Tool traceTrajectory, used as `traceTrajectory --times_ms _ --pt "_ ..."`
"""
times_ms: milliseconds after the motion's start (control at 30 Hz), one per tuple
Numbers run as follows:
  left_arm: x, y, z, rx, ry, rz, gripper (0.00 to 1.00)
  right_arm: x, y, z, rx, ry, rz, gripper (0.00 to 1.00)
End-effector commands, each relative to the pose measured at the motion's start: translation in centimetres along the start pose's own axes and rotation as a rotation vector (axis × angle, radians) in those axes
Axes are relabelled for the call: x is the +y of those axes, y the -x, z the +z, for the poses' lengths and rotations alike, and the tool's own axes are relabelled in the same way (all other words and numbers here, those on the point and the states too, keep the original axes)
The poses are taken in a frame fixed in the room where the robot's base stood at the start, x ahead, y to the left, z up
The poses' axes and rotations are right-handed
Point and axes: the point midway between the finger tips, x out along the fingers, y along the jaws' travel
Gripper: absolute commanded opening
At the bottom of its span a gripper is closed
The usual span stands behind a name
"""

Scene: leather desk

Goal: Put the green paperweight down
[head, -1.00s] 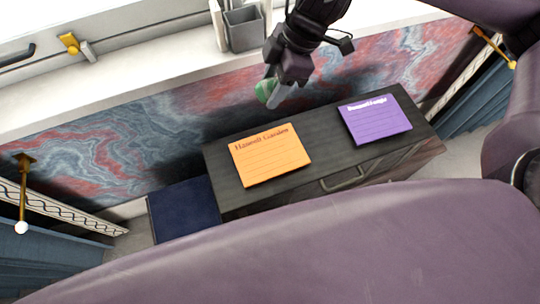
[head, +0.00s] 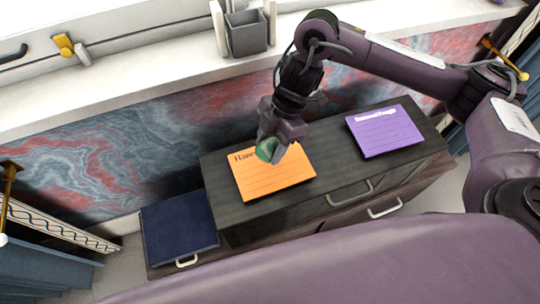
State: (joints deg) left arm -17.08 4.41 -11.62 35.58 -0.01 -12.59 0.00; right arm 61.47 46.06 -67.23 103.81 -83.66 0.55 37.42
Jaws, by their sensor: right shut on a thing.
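The green paperweight (head: 266,149) is held in my right gripper (head: 272,148), which is shut on it. The gripper comes down from above, and in the picture the paperweight overlaps the top edge of the orange card (head: 272,178), hiding part of its printed heading. I cannot tell how high the paperweight is above the card or whether it touches it. The orange card lies flat on the dark desk top (head: 328,160). My left gripper does not show.
A purple card (head: 384,131) lies on the right part of the dark top. A dark blue pad (head: 178,229) is at the left, lower down. A grey bin (head: 247,35) stands on the white sill (head: 180,66) behind. The top between the two cards is bare.

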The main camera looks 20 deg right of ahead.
Motion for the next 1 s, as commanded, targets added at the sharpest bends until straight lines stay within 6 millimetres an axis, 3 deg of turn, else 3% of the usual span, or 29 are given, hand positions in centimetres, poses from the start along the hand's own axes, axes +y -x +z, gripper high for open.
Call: traceTrajectory --times_ms 367,767,800,967,1000 --pt "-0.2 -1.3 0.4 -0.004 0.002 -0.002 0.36 0.2 -4.0 1.6 0.002 -0.001 0.0 0.21" --pt "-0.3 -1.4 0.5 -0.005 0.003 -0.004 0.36 0.2 -4.4 1.8 0.0 -0.001 0.002 0.21" --pt "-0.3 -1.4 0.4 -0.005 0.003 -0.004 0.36 0.2 -4.5 1.9 0.0 -0.001 0.001 0.5" --pt "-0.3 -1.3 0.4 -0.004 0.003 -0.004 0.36 0.2 -4.4 1.9 -0.001 -0.001 0.001 0.71" --pt "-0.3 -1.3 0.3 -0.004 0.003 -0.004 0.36 0.2 -4.4 1.9 -0.001 -0.001 0.001 0.71"
